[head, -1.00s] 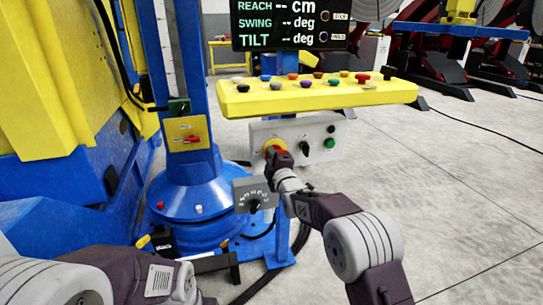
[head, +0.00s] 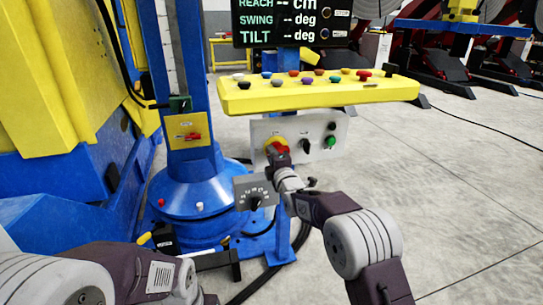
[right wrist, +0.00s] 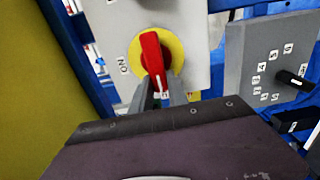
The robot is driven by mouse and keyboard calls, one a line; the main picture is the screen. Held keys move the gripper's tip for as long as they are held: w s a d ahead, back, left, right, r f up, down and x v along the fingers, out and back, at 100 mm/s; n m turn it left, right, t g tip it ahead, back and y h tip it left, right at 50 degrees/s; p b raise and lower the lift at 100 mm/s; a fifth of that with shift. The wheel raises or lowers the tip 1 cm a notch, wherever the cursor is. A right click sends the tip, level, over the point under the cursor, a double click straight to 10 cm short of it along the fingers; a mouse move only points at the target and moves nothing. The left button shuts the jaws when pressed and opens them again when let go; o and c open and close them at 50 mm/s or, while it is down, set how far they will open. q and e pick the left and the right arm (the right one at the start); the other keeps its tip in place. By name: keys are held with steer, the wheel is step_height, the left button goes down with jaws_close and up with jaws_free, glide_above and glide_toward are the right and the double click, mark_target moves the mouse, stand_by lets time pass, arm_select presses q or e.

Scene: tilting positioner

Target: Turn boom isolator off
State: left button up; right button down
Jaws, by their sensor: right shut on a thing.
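A red rotary handle (right wrist: 152,58) on a round yellow disc (right wrist: 175,50) sits on a light grey panel (right wrist: 195,15); I take it as the isolator. In the head view the red handle (head: 278,146) is partly behind my right gripper (head: 279,157). In the right wrist view my right gripper (right wrist: 161,88) is shut on the handle's near end, one finger on each side. The handle lies almost in line with the gripper. An ON mark is readable left of the disc. The mark under the fingers is partly hidden.
A grey dial box (head: 254,191) is close below the gripper. A yellow button console (head: 318,94) overhangs the panel. A second red handle on a yellow plate (head: 187,131) is on the blue column. Open floor (head: 450,200) is to the right.

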steer(key=c, duration=1.3)
jaws_free()
steer(key=shift+f, duration=0.1)
steer(key=p+v, duration=0.2)
steer(key=v, duration=0.7)
steer(key=shift+d, duration=0.1)
